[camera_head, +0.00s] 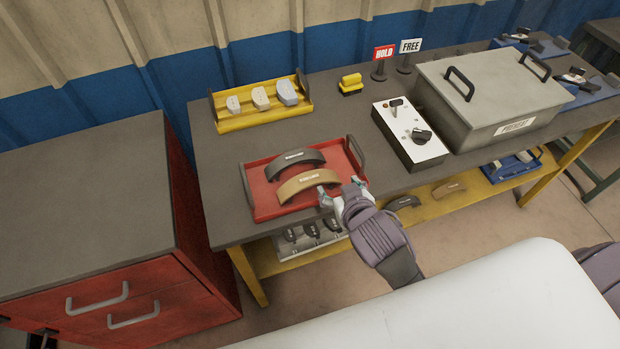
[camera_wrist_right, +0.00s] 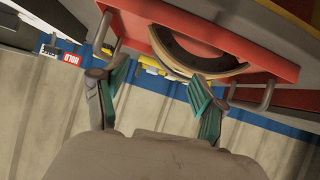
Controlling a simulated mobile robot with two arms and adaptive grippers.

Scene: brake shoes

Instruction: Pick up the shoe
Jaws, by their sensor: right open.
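Two curved brake shoes lie in a red tray (camera_head: 262,210) on the grey workbench. The dark shoe (camera_head: 296,161) is at the back and the tan shoe (camera_head: 308,184) is in front of it, each with a small white label. My right gripper (camera_head: 341,190) is over the right front part of the tray, near the right end of the tan shoe. In the right wrist view my right gripper (camera_wrist_right: 158,88) has its two green-tipped fingers spread with nothing between them, and a curved shoe (camera_wrist_right: 195,60) shows beyond them. My left gripper is not in view.
A yellow tray (camera_head: 235,124) with several pale parts stands at the back left. A white switch box (camera_head: 409,135) and a grey lidded box (camera_head: 490,95) stand to the right. A red cabinet (camera_head: 100,230) is at the left. Other shoes lie on the lower shelf.

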